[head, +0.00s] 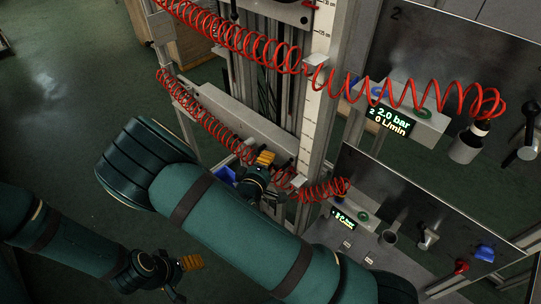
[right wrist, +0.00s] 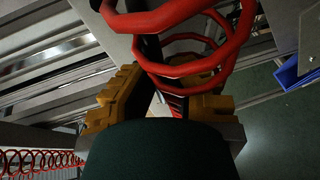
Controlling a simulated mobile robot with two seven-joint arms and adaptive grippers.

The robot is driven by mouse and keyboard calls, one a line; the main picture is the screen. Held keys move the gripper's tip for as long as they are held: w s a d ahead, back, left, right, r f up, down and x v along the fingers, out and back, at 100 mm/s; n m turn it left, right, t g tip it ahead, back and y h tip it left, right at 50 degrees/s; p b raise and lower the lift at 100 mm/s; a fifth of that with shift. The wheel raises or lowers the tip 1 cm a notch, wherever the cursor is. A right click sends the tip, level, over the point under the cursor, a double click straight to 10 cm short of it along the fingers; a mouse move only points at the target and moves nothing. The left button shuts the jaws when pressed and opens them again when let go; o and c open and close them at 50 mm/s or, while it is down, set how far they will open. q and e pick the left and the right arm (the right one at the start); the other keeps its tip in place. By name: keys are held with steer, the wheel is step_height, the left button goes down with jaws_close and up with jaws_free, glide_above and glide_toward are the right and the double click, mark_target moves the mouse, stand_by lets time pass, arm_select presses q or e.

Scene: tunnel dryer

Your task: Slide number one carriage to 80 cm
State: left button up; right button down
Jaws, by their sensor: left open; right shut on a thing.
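The lower grey carriage beam (head: 228,112) crosses the upright frame in the head view; I cannot read a number on it. My right gripper (head: 264,160) is at the lower carriage's front, near the red coiled hose. In the right wrist view its yellow fingers (right wrist: 162,100) are shut on a dark handle (right wrist: 152,48), partly hidden by the hose. A white vertical scale (head: 318,75) with cm marks runs down the frame; its lower part is hard to read. My left gripper (head: 190,263) is open and empty at the lower left, away from the frame.
Red coiled hoses (head: 232,30) span from the frame to the panels. The upper panel (head: 450,65), marked 2, has a display (head: 390,121) reading 2.0 bar, 0 L/min. A lower panel (head: 400,195) stands below it. A blue bin (head: 224,174) sits behind my right arm.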

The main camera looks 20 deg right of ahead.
step_height(320, 180, down, 4)
steer(key=shift+s+f+b, duration=0.1)
steer(key=shift+f+b, duration=0.05)
steer(key=shift+b, duration=0.65)
steer(key=c, duration=1)
jaws_free()
steer(key=shift+f, duration=0.1)
steer(key=v, duration=1.2)
